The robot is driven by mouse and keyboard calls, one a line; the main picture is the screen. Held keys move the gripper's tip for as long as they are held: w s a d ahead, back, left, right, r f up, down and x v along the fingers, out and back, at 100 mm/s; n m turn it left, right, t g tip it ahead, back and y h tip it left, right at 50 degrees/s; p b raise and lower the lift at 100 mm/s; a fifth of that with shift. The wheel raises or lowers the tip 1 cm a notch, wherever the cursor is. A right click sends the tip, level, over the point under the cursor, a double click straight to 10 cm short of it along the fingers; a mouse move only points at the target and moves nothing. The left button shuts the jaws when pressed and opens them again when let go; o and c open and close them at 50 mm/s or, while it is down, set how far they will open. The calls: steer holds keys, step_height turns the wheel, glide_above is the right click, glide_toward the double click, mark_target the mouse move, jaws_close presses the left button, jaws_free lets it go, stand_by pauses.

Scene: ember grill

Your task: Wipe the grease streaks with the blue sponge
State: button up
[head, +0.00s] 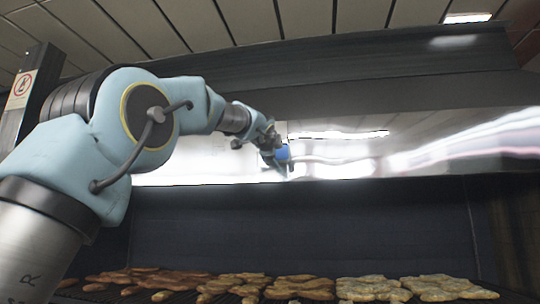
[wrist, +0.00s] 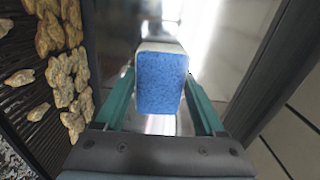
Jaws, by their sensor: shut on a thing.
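The blue sponge (wrist: 160,82) is held between the two green fingers of my gripper (wrist: 162,100) in the wrist view. My gripper is shut on its sides, and a pale layer shows at the sponge's far edge. In the head view, my gripper (head: 273,160) is at the shiny metal hood panel (head: 340,150), with a bit of the blue sponge (head: 283,153) showing. The sponge is at or very near the panel; I cannot tell if it touches. Bright reflections cover the panel, and I cannot make out grease streaks for certain.
Below the panel is a dark grill recess (head: 300,225). Several pieces of food (head: 370,289) lie on the grill bars, also seen in the wrist view (wrist: 62,75). A dark hood ledge (head: 330,62) runs above the panel. The panel to the right of my gripper is clear.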

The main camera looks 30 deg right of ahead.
mark_target(284, 152)
steer(key=shift+s+d+f+b, duration=0.1)
steer(key=shift+s+d+b, duration=0.25)
steer(key=shift+s+d, duration=0.75)
steer(key=shift+d, duration=0.2)
steer(key=shift+w+a+p, duration=0.7)
steer(key=shift+w+a, duration=0.6)
steer(key=shift+a, duration=0.2)
steer(key=shift+w+a+r+p, duration=0.2)
steer(key=shift+w+a+p, duration=0.5)
steer(key=shift+w+a, duration=0.2)
steer(key=w+a+p, duration=0.2)
steer(key=a+p, duration=0.1)
steer(key=shift+w+r, duration=0.1)
steer(key=shift+w, duration=0.25)
steer(key=shift+w+a+f+p, duration=0.2)
steer(key=shift+w+a+p, duration=0.15)
steer(key=shift+p, duration=0.25)
steer(key=shift+r+p, duration=1.2)
steer(key=shift+r, duration=0.1)
steer(key=shift+s+d+f+b, duration=0.15)
steer(key=shift+f+b, duration=0.05)
steer(key=shift+b, duration=0.15)
steer(key=shift+s+d+b, duration=2.2)
steer(key=shift+d+b, duration=0.05)
steer(key=shift+d, duration=0.1)
steer(key=shift+s+d+r, duration=0.1)
steer(key=shift+s+d, duration=0.3)
